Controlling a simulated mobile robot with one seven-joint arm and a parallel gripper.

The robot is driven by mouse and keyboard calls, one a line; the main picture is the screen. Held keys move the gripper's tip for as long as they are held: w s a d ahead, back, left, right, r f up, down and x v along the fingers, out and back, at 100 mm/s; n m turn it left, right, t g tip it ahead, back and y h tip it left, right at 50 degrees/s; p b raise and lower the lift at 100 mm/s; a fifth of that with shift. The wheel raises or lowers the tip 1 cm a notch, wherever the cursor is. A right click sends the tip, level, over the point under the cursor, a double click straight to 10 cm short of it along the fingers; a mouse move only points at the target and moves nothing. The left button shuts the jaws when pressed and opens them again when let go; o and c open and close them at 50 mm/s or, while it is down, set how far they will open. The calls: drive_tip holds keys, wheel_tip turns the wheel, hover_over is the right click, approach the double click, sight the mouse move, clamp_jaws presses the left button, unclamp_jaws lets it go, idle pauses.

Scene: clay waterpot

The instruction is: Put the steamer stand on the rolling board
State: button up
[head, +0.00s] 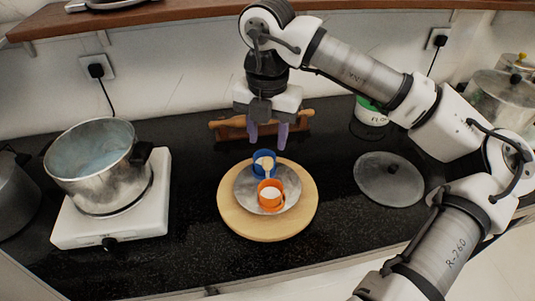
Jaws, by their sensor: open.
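The round wooden rolling board (229,212) lies on the dark counter at the centre. A round grey metal plate (243,190), which may be the steamer stand, rests on top of it. A blue cup (259,155) and an orange cup (266,204) sit on the plate, both with pale contents. My gripper (268,143) points down with its purple fingers apart and empty. In the picture it is just above the blue cup, toward the back of the board. How high it is above the counter I cannot tell.
A large metal pot (100,177) stands on a white hot plate (74,227) at left. A rolling pin (219,124) lies behind my gripper. Bare counter surrounds the board.

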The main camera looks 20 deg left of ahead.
drive_tip(key=shift+r, duration=1.85)
